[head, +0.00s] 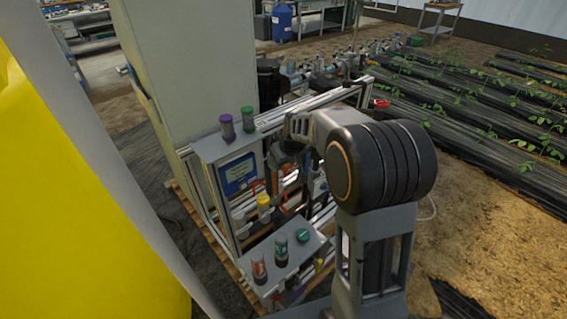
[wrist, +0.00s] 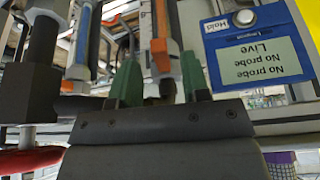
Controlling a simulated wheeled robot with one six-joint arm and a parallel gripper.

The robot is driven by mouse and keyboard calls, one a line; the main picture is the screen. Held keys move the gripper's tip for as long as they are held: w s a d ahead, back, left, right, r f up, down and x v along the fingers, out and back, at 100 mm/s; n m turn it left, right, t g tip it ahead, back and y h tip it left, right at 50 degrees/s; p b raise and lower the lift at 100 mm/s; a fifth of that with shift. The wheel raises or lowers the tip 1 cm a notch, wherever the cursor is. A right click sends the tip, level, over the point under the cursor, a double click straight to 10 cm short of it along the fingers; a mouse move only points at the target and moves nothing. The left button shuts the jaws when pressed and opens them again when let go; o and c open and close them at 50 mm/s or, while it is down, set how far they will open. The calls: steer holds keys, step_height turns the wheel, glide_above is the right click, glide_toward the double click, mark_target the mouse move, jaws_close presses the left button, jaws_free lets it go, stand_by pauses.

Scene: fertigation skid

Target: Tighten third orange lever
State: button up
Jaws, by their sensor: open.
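My gripper (wrist: 160,72) is open in the wrist view, its two green fingertips apart. A grey upright part with an orange lever (wrist: 160,56) shows between and beyond the fingertips; I cannot tell whether they touch it. I cannot tell which lever is the third. In the head view, my arm covers much of the skid's right side, and the fingertips are not clear. A small orange-red lever (head: 283,198) shows low inside the frame.
A blue sign (wrist: 252,45) stands close right of the fingers; it also shows on the skid in the head view (head: 239,172). A red handle (wrist: 30,160) is at lower left. A tall grey cabinet (head: 190,60) stands behind. A yellow surface (head: 70,200) fills the left.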

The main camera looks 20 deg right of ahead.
steer(key=p+v, duration=0.1)
steer(key=v, duration=1.1)
steer(key=s+a+r+m+p, duration=0.1)
steer(key=s+p, duration=0.4)
steer(key=s, duration=0.5)
steer(key=s+a+r+m+h+p, duration=0.1)
steer(key=s+r+p, duration=0.3)
steer(key=s, duration=0.6)
steer(key=shift+m+g+p, duration=0.3)
steer(key=shift+m+p, duration=0.25)
steer(key=shift+m, duration=0.05)
steer(key=shift+a+r, duration=0.1)
steer(key=shift+a, duration=0.05)
